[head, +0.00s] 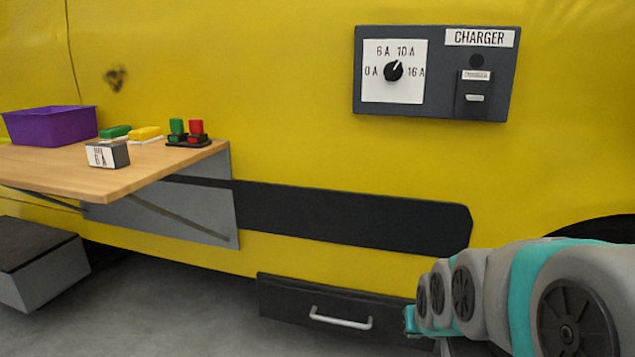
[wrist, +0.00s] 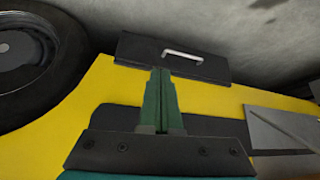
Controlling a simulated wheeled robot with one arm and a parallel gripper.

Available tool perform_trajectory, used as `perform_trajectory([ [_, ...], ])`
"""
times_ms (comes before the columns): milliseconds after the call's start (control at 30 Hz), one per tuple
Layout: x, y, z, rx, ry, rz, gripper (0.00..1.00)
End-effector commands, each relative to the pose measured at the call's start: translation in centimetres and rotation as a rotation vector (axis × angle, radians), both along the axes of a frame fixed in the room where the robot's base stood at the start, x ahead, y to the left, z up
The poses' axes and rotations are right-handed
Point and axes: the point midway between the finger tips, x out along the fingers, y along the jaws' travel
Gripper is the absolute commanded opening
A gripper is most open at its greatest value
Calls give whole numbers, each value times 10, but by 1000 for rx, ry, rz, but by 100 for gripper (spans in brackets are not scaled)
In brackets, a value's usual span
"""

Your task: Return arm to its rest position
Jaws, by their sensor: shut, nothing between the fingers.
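My arm reaches in from the lower right of the head view, in front of the yellow vehicle side (head: 290,90). My gripper (wrist: 160,75) shows in the wrist view with its two green fingers together and nothing between them. In the head view the fingers cannot be made out. In the wrist view, the fingertips overlap the edge of a black drawer front with a silver handle (wrist: 183,56); whether they touch it cannot be told. The same drawer (head: 335,312) shows low on the vehicle in the head view, left of my arm.
A charger panel (head: 437,112) with a dial (head: 393,71) is on the vehicle. A wooden shelf (head: 60,175) at left holds a purple bin (head: 50,126), a 6 A block (head: 108,155), green and yellow blocks, and green and red pieces. A grey step (head: 45,265) stands below. A wheel (wrist: 28,60) is near.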

Motion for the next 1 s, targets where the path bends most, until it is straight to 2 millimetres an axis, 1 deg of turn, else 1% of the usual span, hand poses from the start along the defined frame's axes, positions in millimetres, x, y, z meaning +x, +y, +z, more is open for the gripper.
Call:
perform_trajectory([
  [33,-28,6,-2,5,80,9,0],
  [67,-46,9,-6,8,131,14,0],
  [100,-71,13,-10,12,201,20,0],
  [167,-108,19,-16,17,304,30,0],
  [200,-133,22,-18,19,373,36,0],
  [267,-168,25,-20,23,468,43,0],
  [300,-189,27,-20,24,523,49,0],
  [400,-233,31,-20,26,641,58,0],
  [433,-242,31,-19,27,667,59,0],
  [500,-260,32,-18,28,714,62,0],
  [600,-271,33,-17,27,745,64,0],
  [700,-274,33,-17,28,752,64,0],
  [1000,-273,33,-17,28,750,64,0],
])
